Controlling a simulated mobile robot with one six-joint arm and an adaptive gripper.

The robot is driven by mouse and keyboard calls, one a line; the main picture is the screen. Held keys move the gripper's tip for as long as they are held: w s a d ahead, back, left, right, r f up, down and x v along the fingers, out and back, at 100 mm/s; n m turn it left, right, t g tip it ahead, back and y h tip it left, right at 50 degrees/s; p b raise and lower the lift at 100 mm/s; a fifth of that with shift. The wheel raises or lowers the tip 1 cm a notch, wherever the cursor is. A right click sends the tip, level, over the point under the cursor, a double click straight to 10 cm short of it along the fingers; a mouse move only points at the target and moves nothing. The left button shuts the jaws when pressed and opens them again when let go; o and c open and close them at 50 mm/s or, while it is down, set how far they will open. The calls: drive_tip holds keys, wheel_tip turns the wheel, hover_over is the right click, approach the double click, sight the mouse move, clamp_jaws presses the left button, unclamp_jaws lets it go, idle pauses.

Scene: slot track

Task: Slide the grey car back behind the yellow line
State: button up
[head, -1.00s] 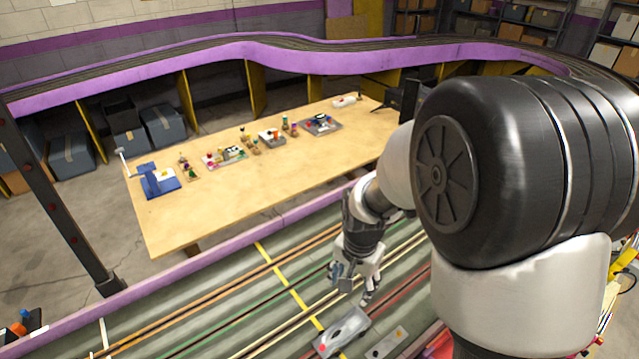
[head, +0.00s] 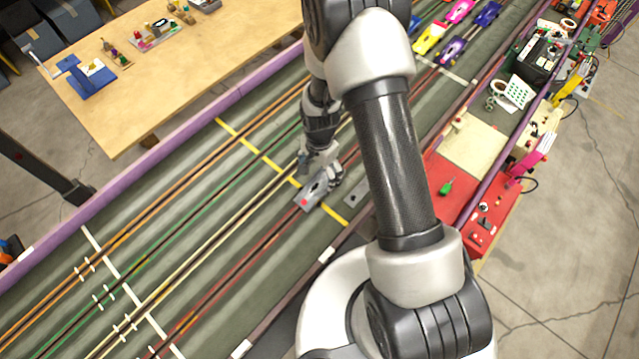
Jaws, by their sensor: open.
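The grey car (head: 312,192), with a red spot at its lower-left end, sits on the track at the red-edged slot lane. It lies across the yellow line (head: 262,156), which shows on both sides of it. My gripper (head: 321,174) points down at the car's upper-right end, fingers open. The fingers overlap that end in the picture; I cannot tell whether they touch it. The upper-right end of the car is partly hidden by them.
A small grey plate (head: 356,194) lies just right of the car. Several coloured cars, including a yellow one (head: 429,38), stand farther up the track. A white line (head: 128,283) crosses the lanes at lower left. A red panel (head: 440,205) borders the right side.

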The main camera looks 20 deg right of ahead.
sight(320, 182)
wheel_tip(320, 182, down, 8)
drive_tip(key=shift+f+b, duration=0.1)
drive_tip(key=shift+b, duration=0.65)
drive_tip(key=shift+c, duration=0.4)
drive_tip(key=c, duration=1.1)
drive_tip(key=o, duration=0.6)
drive_tip(key=c, duration=0.3)
drive_tip(key=shift+w+d+b, duration=0.35)
drive_tip(key=shift+w+d, duration=0.3)
drive_tip(key=shift+d, duration=0.35)
drive_tip(key=shift+w+d+b, duration=0.35)
drive_tip(key=shift+w+d, duration=0.35)
drive_tip(key=shift+d, duration=0.3)
drive_tip(key=shift+w+d+b, duration=0.35)
drive_tip(key=shift+w+d, duration=0.3)
drive_tip(key=shift+d, duration=0.35)
